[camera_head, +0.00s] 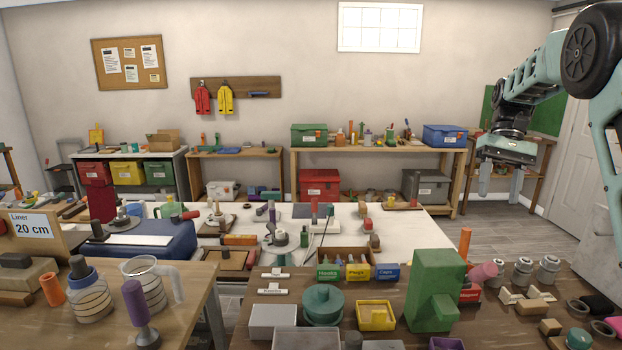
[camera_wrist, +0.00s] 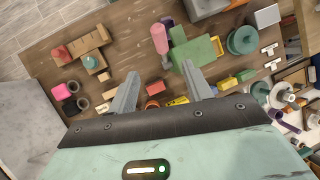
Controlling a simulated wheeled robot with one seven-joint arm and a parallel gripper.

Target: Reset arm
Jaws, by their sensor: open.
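My arm reaches in from the upper right in the head view. My gripper (camera_head: 499,184) hangs above the floor and the right part of the scene, with its fingers pointing down. Its two fingers are apart with nothing between them. In the wrist view my gripper (camera_wrist: 158,85) also shows open and empty, with the brown table's items below it.
The brown table (camera_head: 245,312) carries a green block machine (camera_head: 436,290), a yellow bin (camera_head: 376,317), a teal round stand (camera_head: 322,304) and several metal jars (camera_head: 523,270). A white table (camera_head: 340,232) stands behind. A shelf with a blue box (camera_head: 444,136) lines the back wall.

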